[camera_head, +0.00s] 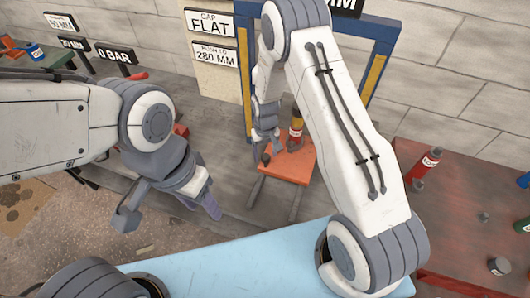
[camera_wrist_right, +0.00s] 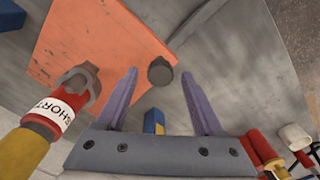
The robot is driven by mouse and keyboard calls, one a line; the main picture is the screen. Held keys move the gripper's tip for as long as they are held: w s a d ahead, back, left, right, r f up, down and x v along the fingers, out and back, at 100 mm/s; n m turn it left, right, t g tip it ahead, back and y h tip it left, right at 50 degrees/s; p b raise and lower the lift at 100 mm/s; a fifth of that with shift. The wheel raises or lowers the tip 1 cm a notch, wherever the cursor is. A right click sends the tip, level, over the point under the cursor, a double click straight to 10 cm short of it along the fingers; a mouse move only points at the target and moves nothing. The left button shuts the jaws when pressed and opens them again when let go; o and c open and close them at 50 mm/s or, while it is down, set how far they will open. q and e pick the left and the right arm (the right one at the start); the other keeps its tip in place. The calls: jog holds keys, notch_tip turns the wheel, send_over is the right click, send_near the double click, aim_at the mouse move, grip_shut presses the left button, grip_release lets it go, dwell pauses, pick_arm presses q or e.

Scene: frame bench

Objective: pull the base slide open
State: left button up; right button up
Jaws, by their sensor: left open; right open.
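The base slide is an orange plate (camera_head: 288,168) on grey rails under the blue frame in the head view. It also fills the upper left of the right wrist view (camera_wrist_right: 95,40). A dark round knob (camera_wrist_right: 160,71) sits at the plate's edge. My right gripper (camera_head: 266,146) reaches down over that edge. In the right wrist view its purple fingers (camera_wrist_right: 158,76) are open, with the knob between the tips in the picture; contact cannot be told. My left gripper (camera_head: 201,207) is open and empty, left of the slide and apart from it.
A red and yellow cylinder labelled SHORT (camera_wrist_right: 60,115) stands on the plate by a grey holder. The blue frame (camera_head: 383,60) rises around the slide. A red-brown table (camera_head: 450,215) with a red bottle (camera_head: 425,163) is at right. The floor at lower left looks clear.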

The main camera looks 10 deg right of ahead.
grip_shut()
dwell(1.4)
